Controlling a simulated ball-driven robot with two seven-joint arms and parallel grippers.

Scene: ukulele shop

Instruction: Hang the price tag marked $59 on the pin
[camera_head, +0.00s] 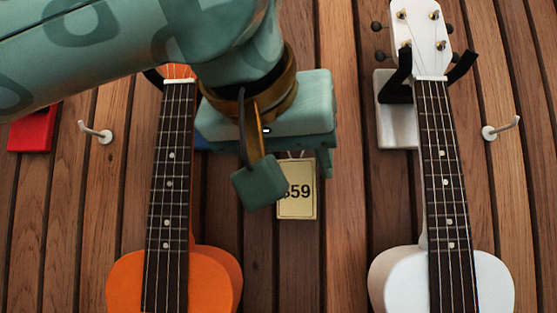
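The price tag marked $59 (300,200) is a small yellow card with a dark border. It hangs upright by a thin string just below my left gripper (308,150), which appears shut on its upper end. A green part of my arm covers the card's left edge, and the fingertips are partly hidden. One white pin (101,135) sticks out of the wall left of the orange ukulele (172,275). Another white pin (502,129) is right of the white ukulele (440,285). Both pins look bare and are apart from the tag. My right gripper is out of view.
The wall is of vertical wooden slats (340,235). The white ukulele hangs in a black hook (398,85) on a pale block. A red block (33,130) is at the far left. A blue thing behind my gripper is mostly hidden. Bare slats lie between the ukuleles.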

